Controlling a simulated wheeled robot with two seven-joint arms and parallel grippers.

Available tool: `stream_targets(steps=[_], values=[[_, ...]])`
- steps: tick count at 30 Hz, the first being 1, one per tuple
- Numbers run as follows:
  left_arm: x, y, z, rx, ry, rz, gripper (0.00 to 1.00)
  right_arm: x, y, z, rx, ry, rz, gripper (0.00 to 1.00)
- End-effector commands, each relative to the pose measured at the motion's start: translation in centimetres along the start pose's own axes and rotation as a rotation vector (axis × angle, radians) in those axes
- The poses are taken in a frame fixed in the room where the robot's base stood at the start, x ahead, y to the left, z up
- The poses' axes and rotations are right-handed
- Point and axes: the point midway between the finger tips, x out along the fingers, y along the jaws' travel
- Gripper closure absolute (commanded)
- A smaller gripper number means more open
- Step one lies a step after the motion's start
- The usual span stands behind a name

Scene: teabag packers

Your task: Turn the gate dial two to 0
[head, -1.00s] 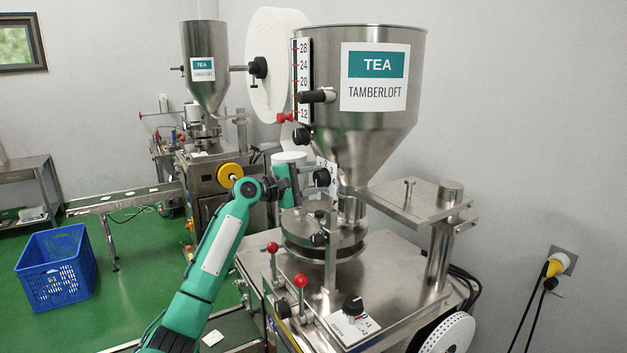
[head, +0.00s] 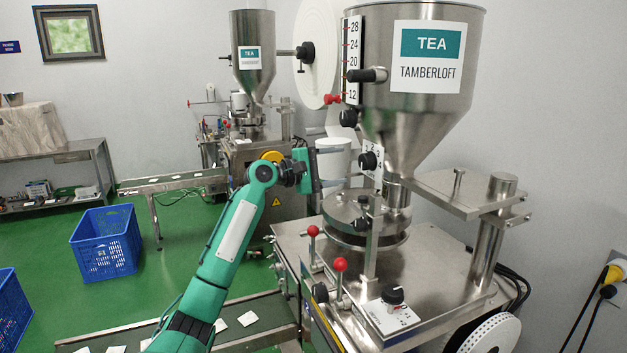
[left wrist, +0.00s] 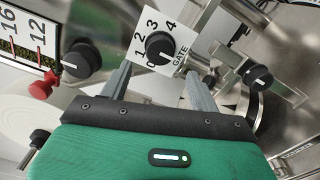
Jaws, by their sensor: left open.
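The gate dial (head: 368,161) is a black knob on a white plate on the near tea machine, below its hopper. In the left wrist view the knob (left wrist: 160,47) sits on a plate marked 0 to 4 and GATE. Which number its pointer is on is too small to tell surely. My left gripper (head: 312,171) is to the left of the dial in the head view, apart from it. In the left wrist view its two grey fingers (left wrist: 158,72) are spread, with the dial beyond and between them and nothing held. My right gripper is not in view.
Other black knobs (left wrist: 83,61) (left wrist: 257,76) flank the dial. A red pointer (left wrist: 42,87) is beside the level scale. Red-topped levers (head: 341,265) and another dial (head: 392,295) are on the machine's top. A second machine (head: 255,150) and a blue crate (head: 105,243) stand behind.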

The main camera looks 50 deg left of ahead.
Motion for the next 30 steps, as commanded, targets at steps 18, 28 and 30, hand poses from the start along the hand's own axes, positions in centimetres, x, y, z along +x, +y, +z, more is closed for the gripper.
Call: stream_targets(steps=[18, 28, 30], values=[[-7.1, 0.0, 0.0, -0.001, 0.000, -0.001, 0.38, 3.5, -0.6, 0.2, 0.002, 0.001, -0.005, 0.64], [-7.0, 0.0, 0.0, -0.001, 0.000, -0.001, 0.38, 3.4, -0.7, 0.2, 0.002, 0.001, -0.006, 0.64], [-7.0, 0.0, 0.0, -0.001, 0.000, -0.001, 0.38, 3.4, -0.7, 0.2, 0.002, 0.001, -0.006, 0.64]])
